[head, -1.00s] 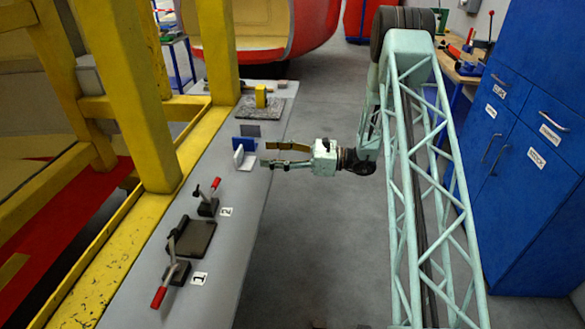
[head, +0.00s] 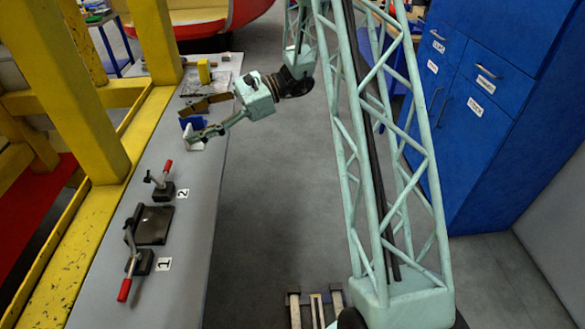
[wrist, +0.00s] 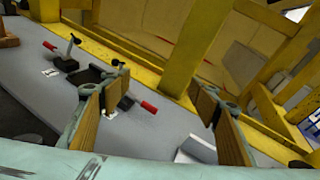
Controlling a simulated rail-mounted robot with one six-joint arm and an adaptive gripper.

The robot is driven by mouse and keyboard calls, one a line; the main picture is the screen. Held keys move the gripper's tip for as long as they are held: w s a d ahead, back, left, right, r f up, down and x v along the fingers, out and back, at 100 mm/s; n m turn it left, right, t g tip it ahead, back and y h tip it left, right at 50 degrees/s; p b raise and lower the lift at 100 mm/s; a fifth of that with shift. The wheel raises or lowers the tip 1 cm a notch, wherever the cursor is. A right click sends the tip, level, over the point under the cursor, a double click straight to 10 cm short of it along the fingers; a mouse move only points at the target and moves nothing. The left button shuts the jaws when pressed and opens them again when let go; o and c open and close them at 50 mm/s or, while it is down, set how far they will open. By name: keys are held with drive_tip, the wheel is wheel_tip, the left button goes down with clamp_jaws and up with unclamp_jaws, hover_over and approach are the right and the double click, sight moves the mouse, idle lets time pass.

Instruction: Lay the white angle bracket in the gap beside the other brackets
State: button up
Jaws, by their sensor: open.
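The white angle bracket (head: 194,144) stands on the grey bench beside a blue bracket (head: 197,123), partly hidden by a finger of my gripper. The white bracket also shows in the wrist view (wrist: 198,149), low and close to the right finger. My gripper (head: 188,122) is open and empty, its two fingers spread above or beside the brackets; I cannot tell whether they touch. In the wrist view my gripper (wrist: 163,90) has wide space between the fingers. The dark bracket seen earlier behind the blue one is hidden by my gripper now.
A yellow block (head: 204,72) on a grey plate stands farther along the bench (head: 188,230). Two red-handled clamps, marked 1 (head: 138,262) and 2 (head: 162,189), flank a dark plate (head: 151,226) nearer by. A yellow frame (head: 90,110) borders the bench on the left.

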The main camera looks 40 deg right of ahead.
drive_tip(key=s+a+r+n+g+h, duration=0.1)
drive_tip(key=s+a+r+n+h, duration=0.2)
drive_tip(key=s, duration=0.4)
drive_tip(key=s+a+r+n+g, duration=0.2)
drive_tip(key=s+r, duration=0.2)
drive_tip(key=s, duration=0.2)
drive_tip(key=s+a+r+n+g+h, duration=0.1)
drive_tip(key=s+a+r+n+h, duration=0.2)
drive_tip(key=s, duration=0.4)
drive_tip(key=s+d+r+n+t+h, duration=0.1)
drive_tip(key=s+d+r+n+h, duration=0.1)
drive_tip(key=s, duration=0.7)
drive_tip(key=s+d+r+n+t+h, duration=0.2)
drive_tip(key=s+d+n+h, duration=0.2)
drive_tip(key=s, duration=0.5)
drive_tip(key=s+d+r+n+t+h, duration=0.1)
drive_tip(key=s+d+r+n+h, duration=0.2)
drive_tip(key=s, duration=0.6)
drive_tip(key=shift+s+d+n+t, duration=0.2)
drive_tip(key=shift+s+n+t, duration=0.1)
drive_tip(key=shift+n, duration=0.3)
